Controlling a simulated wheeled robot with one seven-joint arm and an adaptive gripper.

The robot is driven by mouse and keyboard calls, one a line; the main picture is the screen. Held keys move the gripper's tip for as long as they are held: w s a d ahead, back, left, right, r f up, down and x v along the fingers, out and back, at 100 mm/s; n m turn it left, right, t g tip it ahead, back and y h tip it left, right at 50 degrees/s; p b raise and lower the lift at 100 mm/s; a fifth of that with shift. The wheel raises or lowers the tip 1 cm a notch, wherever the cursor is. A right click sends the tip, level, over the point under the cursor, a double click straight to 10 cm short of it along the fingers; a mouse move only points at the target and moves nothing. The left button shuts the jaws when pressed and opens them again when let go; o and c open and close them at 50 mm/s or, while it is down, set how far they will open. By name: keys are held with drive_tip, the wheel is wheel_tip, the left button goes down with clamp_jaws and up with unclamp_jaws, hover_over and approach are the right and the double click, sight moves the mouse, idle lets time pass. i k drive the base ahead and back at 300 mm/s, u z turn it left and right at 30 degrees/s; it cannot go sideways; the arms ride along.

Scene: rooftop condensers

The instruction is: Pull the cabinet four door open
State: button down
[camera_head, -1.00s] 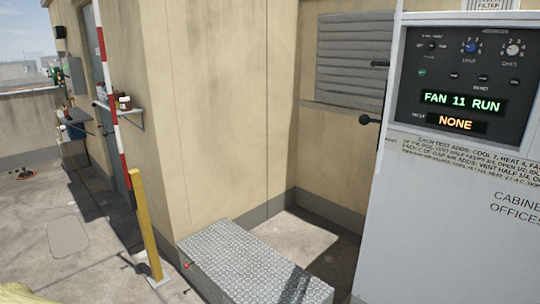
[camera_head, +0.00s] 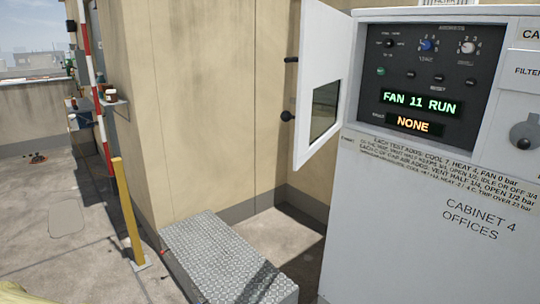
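The grey cabinet 4 (camera_head: 410,240), marked "CABINET 4 OFFICES", stands at the right. A pale door with a window (camera_head: 323,45) stands swung out to the left of its dark control panel (camera_head: 430,70). Two black knobs stick out to the left of this door, an upper one (camera_head: 291,60) and a lower one (camera_head: 288,115). The panel shows "FAN 11 RUN" in green and "NONE" in orange. A grey round handle (camera_head: 525,132) sits at the right edge of the picture. My gripper is not in view.
A low tread-plate step (camera_head: 225,262) lies left of the cabinet, before a beige wall (camera_head: 205,120). A yellow post (camera_head: 127,210) and a red-white pole (camera_head: 92,80) stand further left. Open concrete floor (camera_head: 60,185) is at the left.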

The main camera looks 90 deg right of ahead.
sight(326, 32)
drive_tip(key=k, duration=1.15)
drive_tip(key=z, duration=2.1)
